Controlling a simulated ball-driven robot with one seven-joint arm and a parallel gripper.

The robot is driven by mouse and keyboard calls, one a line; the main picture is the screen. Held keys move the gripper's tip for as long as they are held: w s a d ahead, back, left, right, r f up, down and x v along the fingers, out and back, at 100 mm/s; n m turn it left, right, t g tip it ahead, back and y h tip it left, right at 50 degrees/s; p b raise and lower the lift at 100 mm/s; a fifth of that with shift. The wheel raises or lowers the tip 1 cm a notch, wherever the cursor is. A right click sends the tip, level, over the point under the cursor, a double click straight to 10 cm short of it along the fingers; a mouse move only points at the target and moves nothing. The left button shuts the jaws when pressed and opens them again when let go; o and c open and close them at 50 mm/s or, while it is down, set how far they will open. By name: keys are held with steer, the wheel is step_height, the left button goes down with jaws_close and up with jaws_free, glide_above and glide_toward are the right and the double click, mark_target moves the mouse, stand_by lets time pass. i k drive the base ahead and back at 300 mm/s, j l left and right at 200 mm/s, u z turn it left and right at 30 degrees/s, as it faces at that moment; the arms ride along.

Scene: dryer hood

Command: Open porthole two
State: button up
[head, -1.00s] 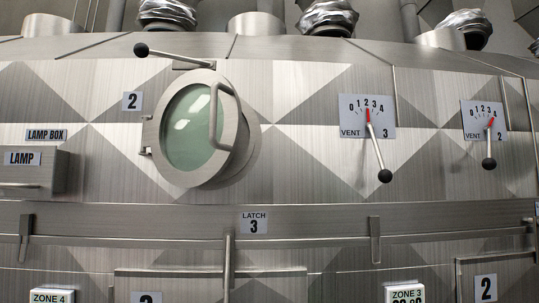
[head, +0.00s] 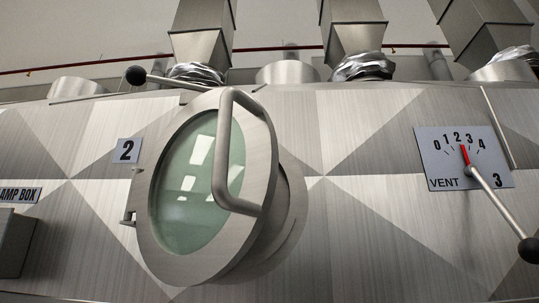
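Porthole two is a round metal-rimmed door with greenish glass (head: 196,185), left of the middle in the head view. A plate with a 2 (head: 126,151) is at its left. A bar handle (head: 222,150) runs down its right side. Hinge pieces (head: 130,218) show at its left edge. The door's right side stands out from the wall, with a round collar (head: 290,215) visible behind it, so it looks ajar. Above it a lever with a black ball (head: 135,75) points left. My gripper is not in view.
The vent 3 dial plate (head: 460,160) is at the right, its lever ending in a black ball (head: 531,250). The lamp box (head: 14,243) juts out at the lower left. Ducts (head: 355,30) rise above the hood. The wall between porthole and dial is clear.

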mark_target(203, 197)
steer(key=j+z, duration=0.2)
steer(key=j, duration=0.45)
steer(key=j+z, duration=0.2)
steer(key=j, duration=0.5)
steer(key=j+z, duration=0.2)
steer(key=j, duration=0.45)
steer(key=k+j+z, duration=0.25)
steer(key=j, duration=0.4)
steer(key=i, duration=0.1)
